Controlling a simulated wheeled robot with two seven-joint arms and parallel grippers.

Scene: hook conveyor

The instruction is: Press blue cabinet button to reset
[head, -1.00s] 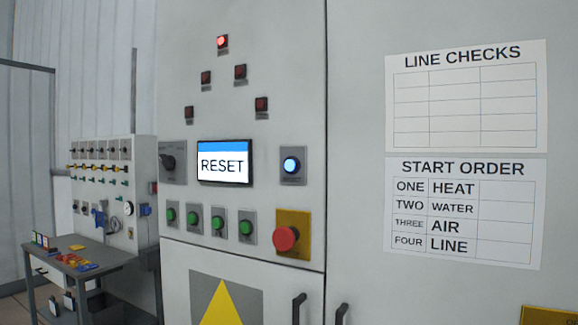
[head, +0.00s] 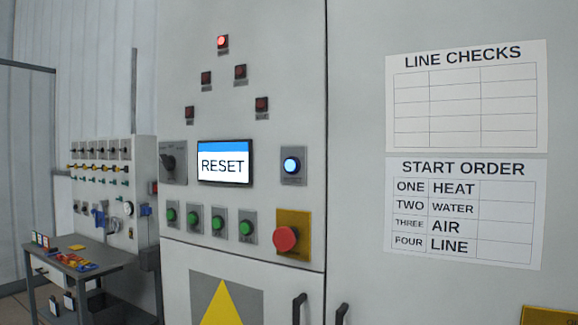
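The blue button (head: 291,165) glows on a grey plate on the cabinet front (head: 290,100), right of the screen. The screen (head: 224,163) reads RESET in dark letters on white under a blue band. A red mushroom button (head: 285,239) on a yellow plate sits below the blue button. A row of green buttons (head: 218,223) runs below the screen. The top lamp (head: 222,42) is lit red; several lamps below it are dark red. Neither of my grippers shows in the head view.
A rotary switch (head: 170,162) is left of the screen. Two paper sheets, LINE CHECKS (head: 466,100) and START ORDER (head: 466,213), are on the right panel. Door handles (head: 299,308) stick out low. A dark workbench (head: 100,254) with tools and a valve panel (head: 142,160) stand at left.

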